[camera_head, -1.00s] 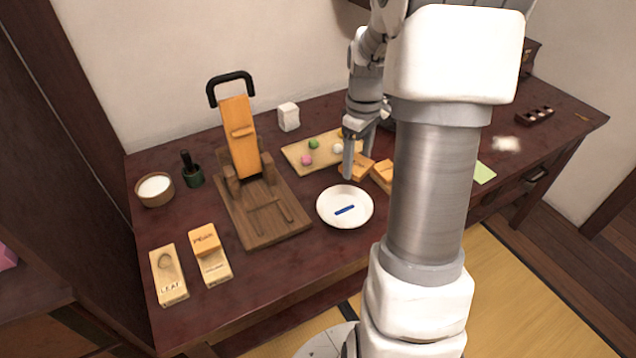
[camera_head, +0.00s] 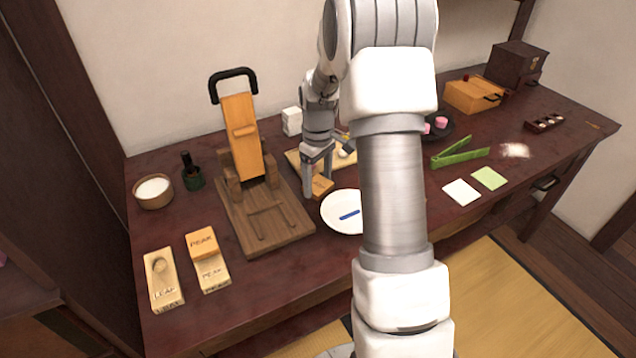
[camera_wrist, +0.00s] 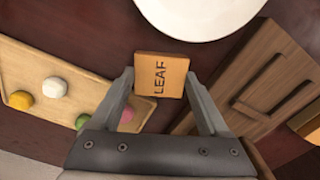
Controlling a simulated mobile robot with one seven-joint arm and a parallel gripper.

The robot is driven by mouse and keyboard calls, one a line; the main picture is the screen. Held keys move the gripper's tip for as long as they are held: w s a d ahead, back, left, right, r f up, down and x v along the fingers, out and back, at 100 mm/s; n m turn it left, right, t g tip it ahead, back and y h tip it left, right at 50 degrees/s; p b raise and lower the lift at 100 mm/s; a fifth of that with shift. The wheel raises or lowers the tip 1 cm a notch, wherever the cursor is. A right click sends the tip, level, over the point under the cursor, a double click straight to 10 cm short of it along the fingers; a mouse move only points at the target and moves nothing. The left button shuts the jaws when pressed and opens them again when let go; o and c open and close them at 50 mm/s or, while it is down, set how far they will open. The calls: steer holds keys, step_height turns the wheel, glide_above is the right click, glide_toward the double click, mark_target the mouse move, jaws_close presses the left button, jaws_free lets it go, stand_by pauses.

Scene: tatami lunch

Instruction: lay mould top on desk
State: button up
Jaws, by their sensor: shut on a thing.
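The mould top is a small orange wooden block (camera_wrist: 172,63) marked LEAF. My gripper (camera_wrist: 159,77) is shut on it, with a fingertip at each side in the wrist view. In the head view the gripper (camera_head: 318,188) holds the orange block (camera_head: 322,188) low over the dark red desk (camera_head: 290,262), between the wooden press and the white plate. I cannot tell whether the block touches the desk. A pale LEAF mould base (camera_head: 165,290) lies at the desk's front left. Beside it, an orange top marked PEAR (camera_head: 201,242) rests on a pale base (camera_head: 213,274).
The wooden press (camera_head: 240,135) with a black handle stands left of my gripper. The white plate (camera_head: 340,221) holds a blue strip. The board of sweets (camera_wrist: 20,60) lies close by. Bare desk lies before the press.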

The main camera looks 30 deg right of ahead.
steer(key=o, duration=1.2)
steer(key=shift+f, duration=0.15)
